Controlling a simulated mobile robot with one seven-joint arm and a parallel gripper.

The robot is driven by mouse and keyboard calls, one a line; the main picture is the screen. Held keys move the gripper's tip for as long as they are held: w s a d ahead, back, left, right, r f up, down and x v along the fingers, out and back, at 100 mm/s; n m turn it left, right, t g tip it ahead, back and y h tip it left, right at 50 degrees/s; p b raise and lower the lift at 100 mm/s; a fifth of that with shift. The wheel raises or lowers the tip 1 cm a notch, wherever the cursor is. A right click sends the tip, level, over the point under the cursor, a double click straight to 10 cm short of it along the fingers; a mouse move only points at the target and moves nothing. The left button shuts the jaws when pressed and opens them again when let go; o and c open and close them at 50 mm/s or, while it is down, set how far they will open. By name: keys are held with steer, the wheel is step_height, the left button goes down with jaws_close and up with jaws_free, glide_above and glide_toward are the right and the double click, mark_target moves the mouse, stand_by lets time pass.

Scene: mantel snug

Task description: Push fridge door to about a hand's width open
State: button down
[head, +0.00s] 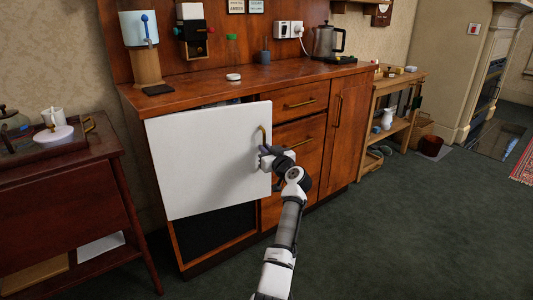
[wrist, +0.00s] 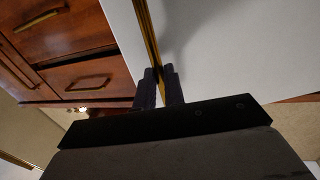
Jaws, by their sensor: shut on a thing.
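The fridge door (head: 205,160) is a white panel in the wooden cabinet, with an upright brass handle (head: 264,133) near its right edge. It stands partly open, its right edge out from the cabinet front, with a narrow dark gap showing above its top edge. The inside of the fridge is hidden behind the door. My gripper (head: 265,152) is at the handle's lower part. In the wrist view the dark fingers of my gripper (wrist: 160,75) are shut around the brass handle (wrist: 150,35), beside the white door (wrist: 230,45).
Wooden drawers (head: 301,98) with brass pulls stand just right of the door. The countertop (head: 200,92) holds a kettle (head: 327,42) and other small things. A dark side table (head: 65,205) stands at left. The carpet (head: 390,230) is clear at front right.

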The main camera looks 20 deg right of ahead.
steer(key=c, duration=1.5)
jaws_free()
steer(key=shift+d, duration=0.1)
steer(key=shift+s, duration=0.15)
steer(key=s+d+p, duration=0.1)
steer(key=s, duration=1.2)
steer(key=shift+s+d, duration=0.25)
steer(key=shift+d, duration=0.05)
